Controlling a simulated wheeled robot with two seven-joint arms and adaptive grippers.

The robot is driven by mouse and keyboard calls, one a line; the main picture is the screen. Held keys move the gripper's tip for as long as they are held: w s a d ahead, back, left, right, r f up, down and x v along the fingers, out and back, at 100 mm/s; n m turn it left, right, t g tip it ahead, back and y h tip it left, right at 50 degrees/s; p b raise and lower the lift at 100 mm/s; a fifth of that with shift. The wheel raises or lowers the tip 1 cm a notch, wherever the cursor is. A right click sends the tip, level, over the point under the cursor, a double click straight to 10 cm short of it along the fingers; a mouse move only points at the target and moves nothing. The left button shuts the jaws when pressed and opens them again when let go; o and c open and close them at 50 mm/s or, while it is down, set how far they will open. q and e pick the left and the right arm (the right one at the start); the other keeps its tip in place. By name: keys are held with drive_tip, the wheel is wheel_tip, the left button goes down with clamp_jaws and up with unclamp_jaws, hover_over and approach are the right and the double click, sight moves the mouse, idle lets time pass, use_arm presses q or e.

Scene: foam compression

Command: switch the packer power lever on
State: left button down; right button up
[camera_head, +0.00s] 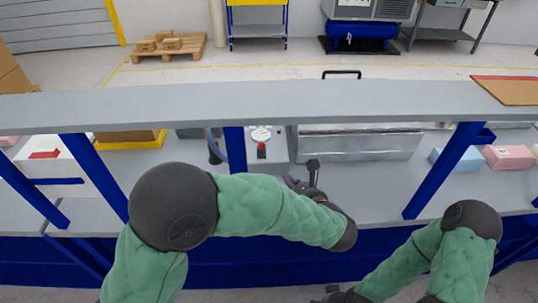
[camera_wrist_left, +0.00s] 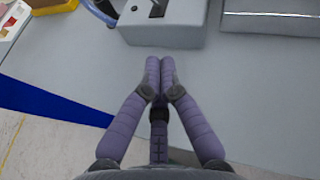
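The packer's grey control box (camera_head: 276,151) stands on the bench behind the blue post, with a red part (camera_head: 261,150) on its front and a white round face on top. In the left wrist view the grey box (camera_wrist_left: 165,36) is at the top, with a dark slot (camera_wrist_left: 157,9) and part of a metal lever at the frame edge. The lever's position cannot be told. My left gripper (camera_wrist_left: 160,62) is shut and empty, fingertips together just short of the box. My right gripper (camera_head: 338,294) is low, partly cut off.
A grey shelf beam (camera_head: 240,104) on blue posts (camera_head: 235,151) crosses in front of the bench. A metal packer bed (camera_head: 355,146) lies right of the box. Pink (camera_head: 508,157) and blue (camera_head: 458,160) foam blocks stand at right. A yellow-edged tray (camera_head: 130,145) is at left.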

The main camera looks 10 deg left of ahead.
use_arm(q)
drive_tip(key=a+r+b+x, duration=0.1)
drive_tip(key=r+b+x, duration=0.1)
drive_tip(key=x, duration=1.1)
drive_tip(key=shift+w+r+b, duration=0.2)
drive_tip(key=shift+r+b, duration=0.05)
drive_tip(key=shift+b, duration=0.6)
